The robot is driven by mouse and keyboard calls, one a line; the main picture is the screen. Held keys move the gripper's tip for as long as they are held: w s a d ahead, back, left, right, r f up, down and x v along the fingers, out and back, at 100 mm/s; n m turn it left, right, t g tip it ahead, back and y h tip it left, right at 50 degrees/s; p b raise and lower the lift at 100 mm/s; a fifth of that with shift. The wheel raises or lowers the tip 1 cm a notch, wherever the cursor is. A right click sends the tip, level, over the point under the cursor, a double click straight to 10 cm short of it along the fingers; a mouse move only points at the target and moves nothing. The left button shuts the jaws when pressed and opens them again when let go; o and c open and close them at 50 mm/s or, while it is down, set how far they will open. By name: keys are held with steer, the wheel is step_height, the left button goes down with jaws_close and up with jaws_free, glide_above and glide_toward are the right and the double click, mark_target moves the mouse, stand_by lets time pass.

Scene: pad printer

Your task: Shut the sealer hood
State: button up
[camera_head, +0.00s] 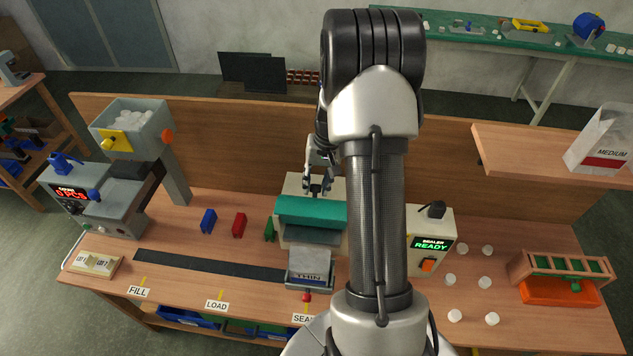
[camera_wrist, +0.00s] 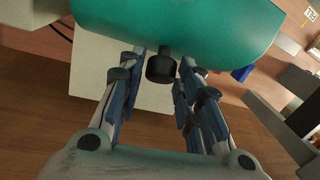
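The sealer's teal hood (camera_head: 311,210) sits on a pale housing (camera_head: 298,185) near the bench middle, with a darker area below its front edge. How far it stands open is hard to tell. My gripper (camera_head: 318,188) is at the hood's back side. In the wrist view the hood (camera_wrist: 180,25) fills the top, and a black knob (camera_wrist: 161,67) lies between the fingertips of my gripper (camera_wrist: 164,62). The fingers are apart, with visible gaps beside the knob; contact is not clear. A pale bag (camera_head: 311,262) lies on a tray in front of the hood.
A control box (camera_head: 430,240) reads "SEALER READY" right of my arm. Blue (camera_head: 208,221), red (camera_head: 239,225) and green (camera_head: 269,230) clips stand left of the sealer. Several white jars or lids (camera_head: 484,282) lie at right, beside an orange bin (camera_head: 558,291). A shelf (camera_head: 540,158) overhangs at right.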

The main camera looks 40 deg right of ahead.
jaws_close()
stand_by(0.5)
